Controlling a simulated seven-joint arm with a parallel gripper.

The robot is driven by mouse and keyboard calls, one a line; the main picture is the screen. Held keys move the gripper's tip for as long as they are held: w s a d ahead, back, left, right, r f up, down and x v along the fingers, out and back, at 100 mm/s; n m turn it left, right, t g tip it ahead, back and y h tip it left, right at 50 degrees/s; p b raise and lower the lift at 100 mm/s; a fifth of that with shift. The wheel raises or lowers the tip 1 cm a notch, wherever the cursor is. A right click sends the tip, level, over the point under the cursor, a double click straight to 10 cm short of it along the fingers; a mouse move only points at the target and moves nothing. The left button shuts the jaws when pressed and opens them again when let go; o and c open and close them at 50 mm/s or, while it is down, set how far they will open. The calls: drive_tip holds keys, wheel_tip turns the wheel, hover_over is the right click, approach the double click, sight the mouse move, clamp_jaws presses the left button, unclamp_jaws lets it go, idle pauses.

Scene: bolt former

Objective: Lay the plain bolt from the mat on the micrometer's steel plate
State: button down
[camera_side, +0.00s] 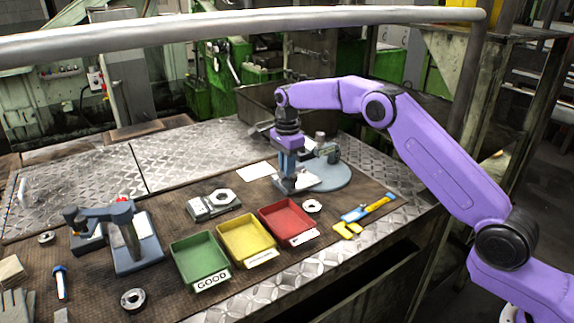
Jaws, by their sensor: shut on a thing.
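My gripper (286,186) points down at the left edge of the round blue-grey base (334,178) at the back of the work area. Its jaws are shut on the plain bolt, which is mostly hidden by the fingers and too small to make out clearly. A small pale steel plate (306,181) shows just right of the fingertips. The micrometer (331,152) stands behind it on the round base. I cannot tell whether the bolt touches the plate. The brown mat (170,205) lies under the tools.
Green (199,258), yellow (246,240) and red (287,222) trays stand in front of my gripper. A grey nut-shaped gauge (213,204), a blue-grey bench device (125,235) and a blue-headed bolt (61,283) are left. Blue-and-yellow calipers (366,209) lie right.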

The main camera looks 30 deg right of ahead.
drive_tip(key=c, duration=1)
unclamp_jaws()
drive_tip(key=shift+c, duration=0.2)
wheel_tip(320, 180, up, 12)
